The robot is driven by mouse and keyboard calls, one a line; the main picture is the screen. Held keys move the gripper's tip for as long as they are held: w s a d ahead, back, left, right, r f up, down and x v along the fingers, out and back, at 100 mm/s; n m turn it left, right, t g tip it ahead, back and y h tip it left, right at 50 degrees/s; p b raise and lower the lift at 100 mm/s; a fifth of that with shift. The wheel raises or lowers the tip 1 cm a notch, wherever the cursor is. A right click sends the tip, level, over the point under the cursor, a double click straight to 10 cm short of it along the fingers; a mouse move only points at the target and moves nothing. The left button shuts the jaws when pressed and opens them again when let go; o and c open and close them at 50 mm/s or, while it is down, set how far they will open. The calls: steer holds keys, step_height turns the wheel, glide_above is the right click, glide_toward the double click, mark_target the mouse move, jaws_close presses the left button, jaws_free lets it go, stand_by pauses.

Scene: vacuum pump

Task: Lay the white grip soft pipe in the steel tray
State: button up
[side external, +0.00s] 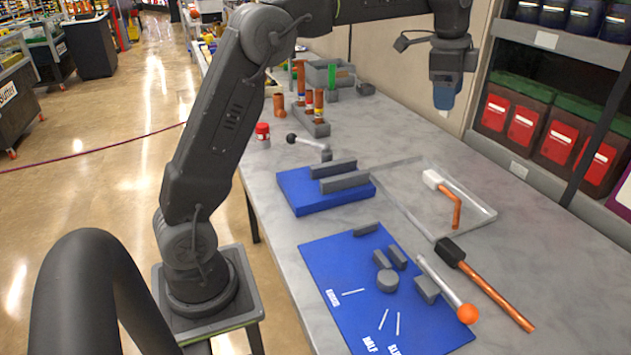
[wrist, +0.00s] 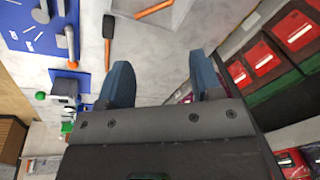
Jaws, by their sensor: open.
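The white grip soft pipe (side external: 456,208) lies inside the steel tray (side external: 393,212), its white grip toward the back left and its bent orange length toward the front right. The tray is shallow and see-through-looking, flat on the grey table. My gripper (side external: 444,97) hangs above the far side of the tray, well clear of it and apart from the pipe. In the wrist view, my gripper (wrist: 162,80) has its two blue fingers spread with nothing between them. The orange part of the pipe (wrist: 155,8) shows at the top edge there; its white grip is out of frame.
A black-headed mallet (side external: 484,283) lies in front of the tray. A blue mat (side external: 325,258) with grey blocks and an orange-ended lever (side external: 445,287) is at the front. A blue block (side external: 307,192) with grey bars stands left of the tray. Shelving (side external: 560,110) borders the right.

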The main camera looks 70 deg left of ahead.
steer(key=s+d+f+n+t, duration=0.1)
steer(key=s+d+n, duration=0.25)
steer(key=s, duration=0.75)
steer(key=s+d+n+t, duration=0.1)
steer(key=s+d+n, duration=0.25)
steer(key=s, duration=0.75)
steer(key=s+f+n+t, duration=0.1)
steer(key=s+f+n, duration=0.2)
steer(key=s+f, duration=0.4)
steer(key=shift+s+d+n, duration=0.4)
steer(key=shift+s+d, duration=0.05)
steer(key=shift+s, duration=0.55)
steer(key=shift+f, duration=0.1)
